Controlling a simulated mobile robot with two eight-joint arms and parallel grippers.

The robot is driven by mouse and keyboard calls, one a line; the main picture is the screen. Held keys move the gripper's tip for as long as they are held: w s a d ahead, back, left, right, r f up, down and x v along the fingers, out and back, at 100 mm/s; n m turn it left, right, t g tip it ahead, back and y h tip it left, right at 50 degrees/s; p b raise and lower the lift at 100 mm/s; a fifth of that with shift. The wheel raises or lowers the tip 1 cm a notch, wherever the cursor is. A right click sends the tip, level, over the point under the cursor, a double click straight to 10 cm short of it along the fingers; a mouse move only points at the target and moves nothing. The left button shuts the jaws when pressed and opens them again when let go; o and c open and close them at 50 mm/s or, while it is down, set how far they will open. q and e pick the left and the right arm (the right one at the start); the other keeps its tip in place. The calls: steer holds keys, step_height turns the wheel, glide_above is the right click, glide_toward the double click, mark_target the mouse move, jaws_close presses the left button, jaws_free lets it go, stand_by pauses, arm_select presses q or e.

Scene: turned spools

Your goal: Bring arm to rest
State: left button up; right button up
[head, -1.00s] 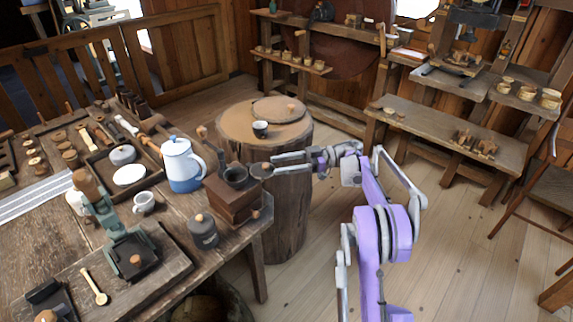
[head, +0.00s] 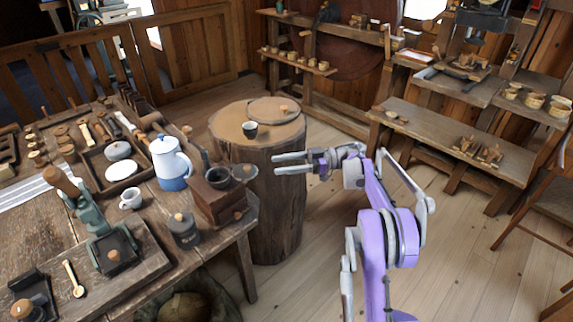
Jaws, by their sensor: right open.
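My right gripper (head: 290,163) is open and empty. Its two grey fingers point left, in front of the tree-stump stand and to the right of the wooden coffee grinder (head: 220,199). It touches nothing that I can see. My purple right arm (head: 388,225) rises from the bottom right, bends at the elbow and reaches left to the gripper. My left gripper is not in view.
The workbench (head: 40,231) holds a blue-white coffee pot (head: 170,163), a white mug (head: 131,199), a dark canister (head: 183,230) and a green press (head: 98,225). The stump (head: 258,205) carries a dark cup (head: 250,129). Floor (head: 445,255) to the right is clear.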

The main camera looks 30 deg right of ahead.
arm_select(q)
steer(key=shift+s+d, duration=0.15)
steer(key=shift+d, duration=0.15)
arm_select(e)
steer(key=shift+d, duration=0.1)
steer(key=shift+r, duration=0.1)
